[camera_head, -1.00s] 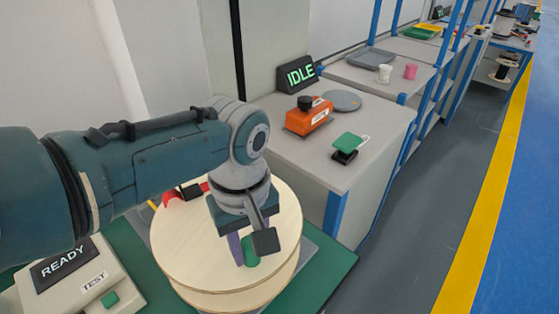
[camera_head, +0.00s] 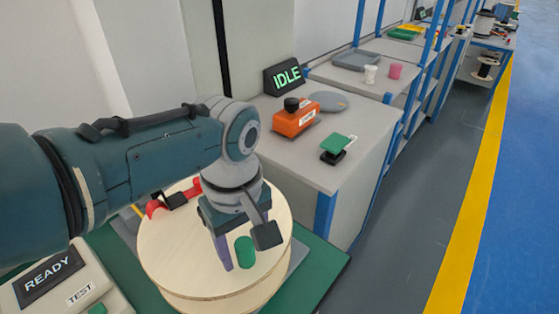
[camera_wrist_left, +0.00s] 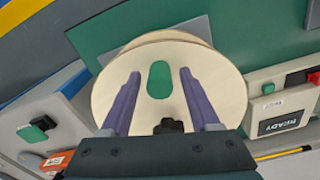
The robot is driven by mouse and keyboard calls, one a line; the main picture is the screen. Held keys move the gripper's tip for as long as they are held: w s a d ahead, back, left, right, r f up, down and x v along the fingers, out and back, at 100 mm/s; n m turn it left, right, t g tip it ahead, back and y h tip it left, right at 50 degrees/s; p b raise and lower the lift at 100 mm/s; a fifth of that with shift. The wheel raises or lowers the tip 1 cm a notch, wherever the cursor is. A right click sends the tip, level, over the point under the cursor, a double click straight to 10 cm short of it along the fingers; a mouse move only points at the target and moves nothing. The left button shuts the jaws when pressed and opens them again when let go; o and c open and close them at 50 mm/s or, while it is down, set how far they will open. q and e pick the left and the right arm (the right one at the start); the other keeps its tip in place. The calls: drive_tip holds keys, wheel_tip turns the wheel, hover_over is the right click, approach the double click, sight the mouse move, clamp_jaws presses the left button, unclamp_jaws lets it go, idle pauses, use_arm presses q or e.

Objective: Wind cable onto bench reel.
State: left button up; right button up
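The bench reel (camera_head: 165,250) is a pale wooden spool lying flat, with a green upright knob (camera_head: 245,251) on its top. My left gripper (camera_head: 245,250) is over the reel in the head view. In the left wrist view, its two purple fingers (camera_wrist_left: 156,95) are spread wide on either side of the green knob (camera_wrist_left: 159,80), with clear gaps, holding nothing. The reel's round top (camera_wrist_left: 215,85) fills the middle of that view. I see no cable on the reel. My right gripper is not in view.
A tester box (camera_head: 60,285) reading READY stands at the lower left. The bench behind holds an IDLE display (camera_head: 284,77), an orange device (camera_head: 296,118) and a green-topped button (camera_head: 337,145).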

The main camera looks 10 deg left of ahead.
use_arm(q)
wheel_tip(320, 180, up, 9)
drive_tip(key=p, duration=0.5)
drive_tip(key=shift+r, duration=0.45)
